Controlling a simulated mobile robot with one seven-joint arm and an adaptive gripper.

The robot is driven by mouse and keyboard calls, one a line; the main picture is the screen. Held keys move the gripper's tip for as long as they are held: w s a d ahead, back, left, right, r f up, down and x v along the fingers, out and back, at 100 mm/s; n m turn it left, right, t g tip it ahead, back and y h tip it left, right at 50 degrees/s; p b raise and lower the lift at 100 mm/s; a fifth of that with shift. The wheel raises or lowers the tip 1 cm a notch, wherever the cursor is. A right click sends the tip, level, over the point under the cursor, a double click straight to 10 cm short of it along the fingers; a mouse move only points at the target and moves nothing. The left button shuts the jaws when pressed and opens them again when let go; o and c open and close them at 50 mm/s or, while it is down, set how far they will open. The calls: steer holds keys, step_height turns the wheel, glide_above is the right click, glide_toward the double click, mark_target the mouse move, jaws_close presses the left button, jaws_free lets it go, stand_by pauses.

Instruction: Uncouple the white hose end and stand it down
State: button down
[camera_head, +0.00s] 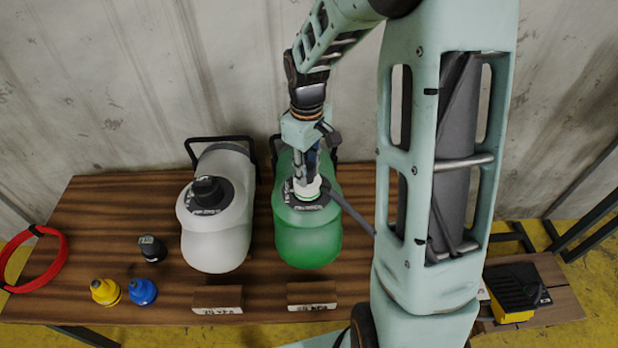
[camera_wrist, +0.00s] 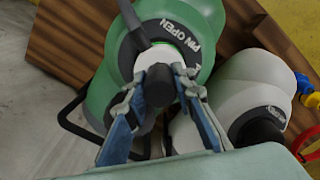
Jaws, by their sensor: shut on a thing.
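The white hose end (camera_head: 307,189) is at the valve on top of the green boat (camera_head: 308,240), with a dark hose running from it to the lower right. My gripper (camera_head: 306,172) is above the valve, pointing down, and shut on the hose end. In the wrist view the fingers (camera_wrist: 158,82) close on both sides of the hose end's dark upper part; its white collar (camera_wrist: 149,57) shows beside the green boat's black valve ring (camera_wrist: 180,37), marked "PIN OPEN". I cannot tell whether the hose end is seated or just clear of the valve.
A grey-white boat (camera_head: 214,238) with a black-capped valve stands left of the green one. Yellow (camera_head: 105,292), blue (camera_head: 142,292) and black (camera_head: 152,249) fittings stand at the front left, near a red coil (camera_head: 34,258). Labelled wooden blocks (camera_head: 217,299) line the front edge. A black-yellow pump (camera_head: 516,290) is right.

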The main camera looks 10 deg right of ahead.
steer(key=shift+r+n+p, duration=0.15)
steer(key=shift+n+p, duration=0.45)
steer(key=shift+n, duration=0.3)
steer(key=shift+n+p, duration=0.35)
steer(key=shift+n, duration=0.85)
steer(key=shift+n+p, duration=0.65)
steer(key=shift+n, duration=0.05)
steer(key=shift+n+p, duration=0.55)
steer(key=shift+n, duration=0.75)
steer(key=shift+r+p, duration=0.65)
steer(key=shift+p, duration=0.05)
